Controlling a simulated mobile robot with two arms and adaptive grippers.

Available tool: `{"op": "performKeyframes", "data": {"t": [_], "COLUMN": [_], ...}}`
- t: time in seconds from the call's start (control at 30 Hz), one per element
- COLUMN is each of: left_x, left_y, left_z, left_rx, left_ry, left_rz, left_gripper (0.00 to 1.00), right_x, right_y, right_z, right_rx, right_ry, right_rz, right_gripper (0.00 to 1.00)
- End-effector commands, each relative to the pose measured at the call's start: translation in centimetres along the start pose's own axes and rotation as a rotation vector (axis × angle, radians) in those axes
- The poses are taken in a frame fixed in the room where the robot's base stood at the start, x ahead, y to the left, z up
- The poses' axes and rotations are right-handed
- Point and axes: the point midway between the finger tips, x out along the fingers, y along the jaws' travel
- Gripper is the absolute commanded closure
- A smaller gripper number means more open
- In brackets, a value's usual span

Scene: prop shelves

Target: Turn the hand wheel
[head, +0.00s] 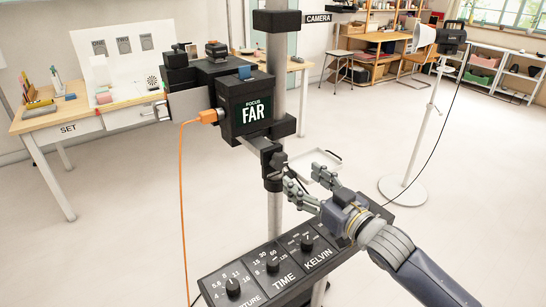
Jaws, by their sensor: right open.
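A black bracket (268,172) sits on the grey column below the camera box (245,112). A small dark round part (279,160) on the bracket's right side may be the hand wheel; it is too small to be sure. The box's display reads "FOCUS FAR". My right gripper (303,179) comes in from the lower right. Its fingers are spread and point left towards the bracket, with nothing seen between them. One fingertip is close to the bracket's lower right; I cannot tell whether it touches. My left gripper is not in view.
A control panel (288,262) with black knobs lies below my right gripper. An orange cable (181,210) hangs at the left. A lamp stand (424,120) is at the right. A desk marked "SET" (68,127) stands at the left.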

Motion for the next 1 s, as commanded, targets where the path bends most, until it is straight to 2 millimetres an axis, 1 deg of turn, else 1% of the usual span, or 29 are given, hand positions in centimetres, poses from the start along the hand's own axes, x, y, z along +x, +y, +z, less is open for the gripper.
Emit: {"op": "performKeyframes", "data": {"t": [0.13,0.33,0.43,0.53,0.7,0.8,1.0], "left_x": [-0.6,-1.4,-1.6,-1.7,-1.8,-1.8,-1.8], "left_y": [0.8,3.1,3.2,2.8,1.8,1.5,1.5], "left_z": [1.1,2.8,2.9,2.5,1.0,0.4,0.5], "left_rx": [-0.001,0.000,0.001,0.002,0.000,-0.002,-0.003], "left_ry": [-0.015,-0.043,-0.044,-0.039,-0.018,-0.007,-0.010], "left_rz": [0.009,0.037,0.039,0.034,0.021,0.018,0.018], "left_gripper": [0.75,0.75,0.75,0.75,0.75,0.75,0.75], "right_x": [1.9,5.7,7.3,8.6,10.0,10.3,10.4], "right_y": [0.0,0.0,0.0,0.0,0.0,0.0,0.0], "right_z": [-0.3,-0.3,-0.2,-0.2,-0.1,-0.1,0.0], "right_rx": [0.001,0.000,0.000,0.000,0.000,-0.001,-0.001], "right_ry": [0.003,0.001,0.000,0.001,0.000,0.001,0.000], "right_rz": [0.000,0.001,0.001,0.001,0.001,0.001,0.001], "right_gripper": [0.38,0.38,0.38,0.38,0.38,0.38,0.38]}}
